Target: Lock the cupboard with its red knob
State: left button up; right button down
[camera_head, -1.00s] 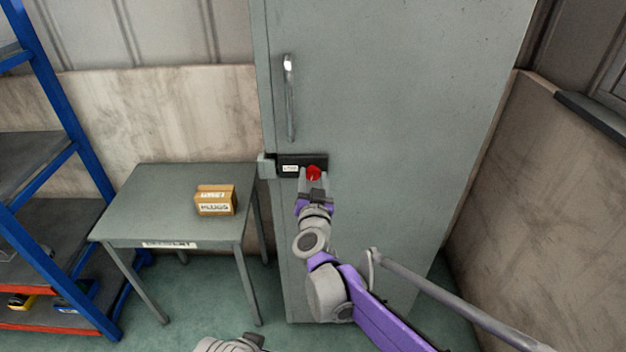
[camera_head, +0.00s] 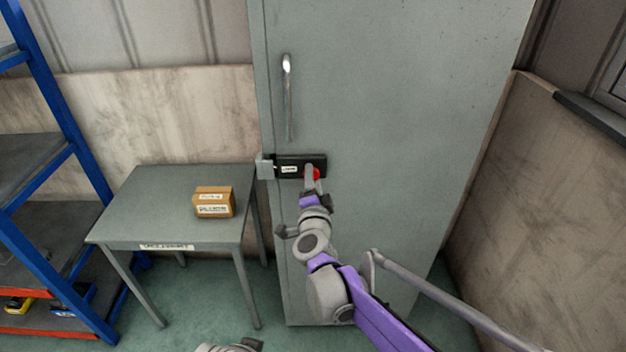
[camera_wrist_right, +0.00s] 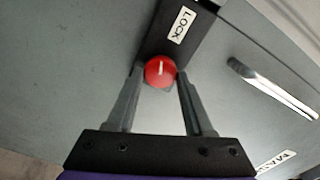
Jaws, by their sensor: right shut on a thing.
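The tall grey cupboard (camera_head: 400,120) stands closed against the wall in the head view. A black lock box (camera_head: 314,160) with a small white label is on its door, below the handle. A grey catch piece (camera_head: 265,168) sits at the box's left end, at the cupboard's edge. The red knob (camera_head: 317,173) is at the box's right part, partly hidden by my right gripper (camera_head: 312,174). In the right wrist view the knob (camera_wrist_right: 160,71) shows a white pointer mark. My right gripper (camera_wrist_right: 161,82) is shut on it, one finger each side.
A bar handle (camera_head: 288,95) is above the lock. A grey table (camera_head: 150,205) with a cardboard box (camera_head: 214,202) stands to the left. Blue shelving (camera_head: 60,130) is at the far left. A wall (camera_head: 540,200) bounds the right side. Some floor (camera_head: 200,295) is clear.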

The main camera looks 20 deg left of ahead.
jog(key=shift+f+m, duration=0.1)
jog(key=shift+m, duration=2)
jog(key=shift+c, duration=1.6)
grip_release()
jog(key=shift+s, duration=0.1)
jog(key=v, duration=1)
jog(key=shift+s, duration=0.3)
jog(key=shift+d, duration=0.15)
